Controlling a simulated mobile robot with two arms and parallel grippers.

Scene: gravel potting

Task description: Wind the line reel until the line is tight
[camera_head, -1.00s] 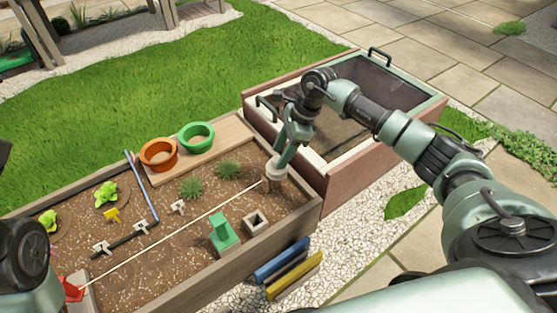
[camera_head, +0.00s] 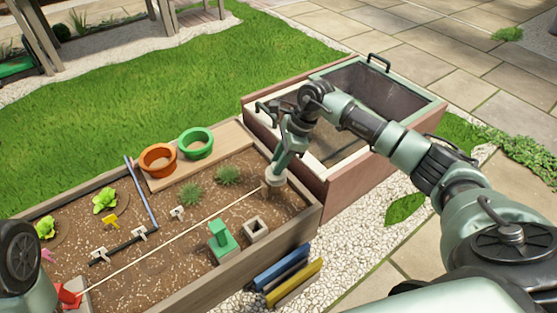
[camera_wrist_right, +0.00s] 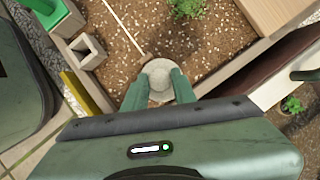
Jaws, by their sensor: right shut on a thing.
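The line reel (camera_head: 275,180) is a pale round drum at the right end of the soil bed. It also shows in the right wrist view (camera_wrist_right: 158,70). My right gripper (camera_head: 281,166) points down and is shut on the reel, with its two green fingers (camera_wrist_right: 159,88) on either side of it. The line (camera_head: 175,236) is a thin pale cord. It runs from the reel across the bed to a red piece (camera_head: 68,295) at the lower left and looks straight. My left gripper is out of view; only part of my left arm shows at the left edge.
A green block-like stand (camera_head: 222,243) and a square hollow block (camera_head: 257,228) stand near the reel. Orange (camera_head: 158,160) and green (camera_head: 196,143) pots sit on the board behind. A wooden cold frame (camera_head: 330,190) stands right of the bed. Several small plants dot the soil.

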